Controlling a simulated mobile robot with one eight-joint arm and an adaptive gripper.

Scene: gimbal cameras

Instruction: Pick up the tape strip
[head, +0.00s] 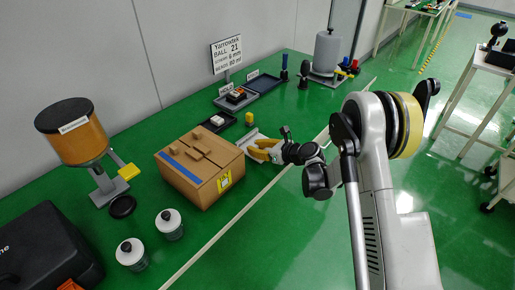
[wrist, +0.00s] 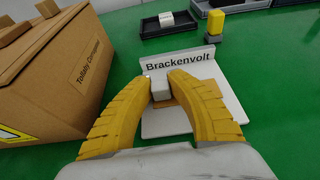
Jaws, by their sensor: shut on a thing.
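My gripper (head: 262,151) is low over the green table, just right of the cardboard box. In the wrist view its yellow fingers (wrist: 160,84) are shut on a small pale grey block (wrist: 160,90). A flat tan piece (wrist: 180,102) shows beside and below the block, partly hidden by the fingers. I cannot tell for certain whether the block or the tan piece is the tape strip. A blue strip (head: 181,172) lies on top of the cardboard box.
The cardboard box (head: 205,185) stands close at the left of my gripper. A yellow-topped bottle (wrist: 215,24) and a dark tray (wrist: 168,22) are behind the stand. White-lidded jars (head: 168,224) and an orange hopper (head: 75,135) stand further left. Green table to the right is clear.

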